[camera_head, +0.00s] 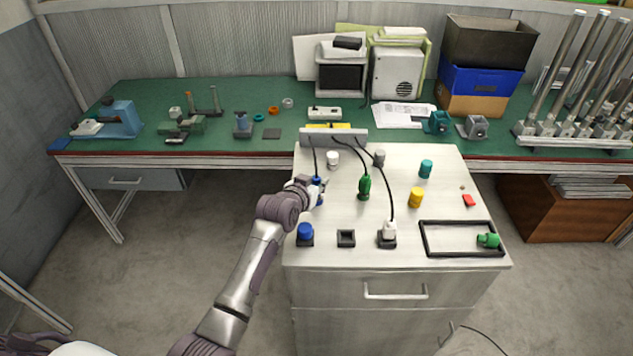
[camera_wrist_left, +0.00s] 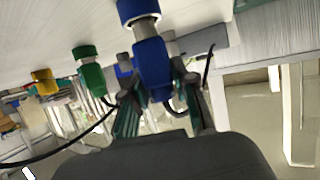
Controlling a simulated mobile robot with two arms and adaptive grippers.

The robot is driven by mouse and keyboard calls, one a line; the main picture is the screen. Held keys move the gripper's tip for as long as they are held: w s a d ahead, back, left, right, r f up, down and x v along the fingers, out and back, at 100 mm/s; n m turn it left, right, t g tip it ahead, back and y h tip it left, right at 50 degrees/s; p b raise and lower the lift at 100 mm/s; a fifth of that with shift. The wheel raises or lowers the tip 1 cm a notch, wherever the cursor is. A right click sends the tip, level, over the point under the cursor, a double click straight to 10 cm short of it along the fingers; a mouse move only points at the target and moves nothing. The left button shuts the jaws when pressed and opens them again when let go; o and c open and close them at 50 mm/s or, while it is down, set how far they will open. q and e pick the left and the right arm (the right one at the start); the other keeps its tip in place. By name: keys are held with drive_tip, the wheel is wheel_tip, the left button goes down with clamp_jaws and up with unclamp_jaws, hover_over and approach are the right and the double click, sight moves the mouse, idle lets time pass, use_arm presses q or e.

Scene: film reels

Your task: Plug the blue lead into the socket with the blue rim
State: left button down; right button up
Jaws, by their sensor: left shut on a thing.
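My left gripper (camera_head: 315,190) is shut on the blue lead (camera_head: 317,182) at the left side of the white cabinet top. In the left wrist view, the blue lead (camera_wrist_left: 151,68) sits between the fingers, with a pale ring and more blue above it. A dark square base with a blue round top (camera_head: 305,231) stands at the front left, nearer than the gripper. I cannot tell whether that blue is a socket rim or something seated in it. The held lead is apart from this base. My right gripper is not in view.
A dark square block (camera_head: 346,238) is beside the blue-topped base. A white plug (camera_head: 389,229) with a black cable stands in another base. A green lead (camera_head: 364,187), yellow cylinder (camera_head: 416,197), teal cylinder (camera_head: 426,168) and black frame (camera_head: 427,239) are to the right.

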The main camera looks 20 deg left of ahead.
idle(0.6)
use_arm(q)
drive_tip(key=shift+f, duration=0.5)
drive_tip(key=c, duration=1.2)
unclamp_jaws()
drive_tip(key=shift+s+r+p, duration=0.45)
drive_tip(key=shift+s+p, duration=0.1)
drive_tip(key=shift+p, duration=0.25)
drive_tip(key=p+v, duration=0.9)
drive_tip(key=shift+s, duration=0.4)
